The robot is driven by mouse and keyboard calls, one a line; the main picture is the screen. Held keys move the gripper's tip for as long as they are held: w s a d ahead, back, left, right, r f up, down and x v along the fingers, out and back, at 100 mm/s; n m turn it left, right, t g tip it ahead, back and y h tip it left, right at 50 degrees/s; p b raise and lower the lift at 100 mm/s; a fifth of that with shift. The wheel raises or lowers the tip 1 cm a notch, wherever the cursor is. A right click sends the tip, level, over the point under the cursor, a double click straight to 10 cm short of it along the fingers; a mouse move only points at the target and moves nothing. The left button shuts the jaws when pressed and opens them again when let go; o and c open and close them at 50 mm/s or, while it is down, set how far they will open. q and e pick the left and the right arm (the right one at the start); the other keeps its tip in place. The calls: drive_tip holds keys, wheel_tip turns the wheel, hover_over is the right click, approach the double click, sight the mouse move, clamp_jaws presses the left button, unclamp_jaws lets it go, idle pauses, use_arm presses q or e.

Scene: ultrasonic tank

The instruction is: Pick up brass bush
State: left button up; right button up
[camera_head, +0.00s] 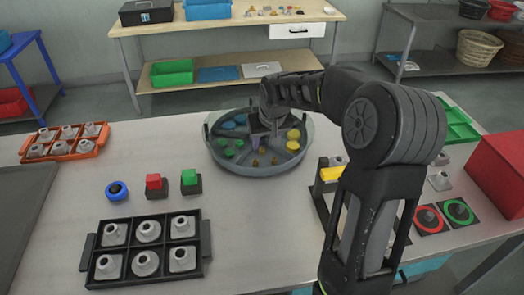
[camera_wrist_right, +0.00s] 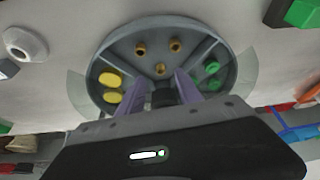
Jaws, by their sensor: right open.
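Several small brass bushes (camera_head: 255,163) lie in the near compartment of a round grey divided tray (camera_head: 222,165) on the table. The right wrist view shows three of them: one brass bush (camera_wrist_right: 160,69) nearest my fingers, one at the left (camera_wrist_right: 140,48) and one at the right (camera_wrist_right: 175,45). My right gripper (camera_head: 264,138) is over the tray's middle; its two purple fingers (camera_wrist_right: 160,90) are apart, with no bush between them. A dark hub shows between the fingers in the wrist view. My left gripper is not in view.
Other tray compartments hold yellow (camera_wrist_right: 111,79), green (camera_wrist_right: 211,68) and blue pieces (camera_head: 228,124). A black rack (camera_head: 205,240) of grey fittings, red (camera_head: 155,186) and green buttons (camera_head: 190,182) stand left. A red box (camera_head: 500,170) is at the right edge.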

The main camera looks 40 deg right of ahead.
sight(262, 150)
drive_tip(key=shift+w+d+f+p, duration=0.1)
drive_tip(key=shift+w+f+p, duration=0.05)
drive_tip(key=shift+f+p, duration=0.25)
drive_tip(key=p+x, duration=0.1)
drive_tip(key=x, duration=0.3)
drive_tip(key=shift+w+f, duration=0.1)
drive_tip(key=shift+f, duration=0.05)
clamp_jaws()
idle(0.6)
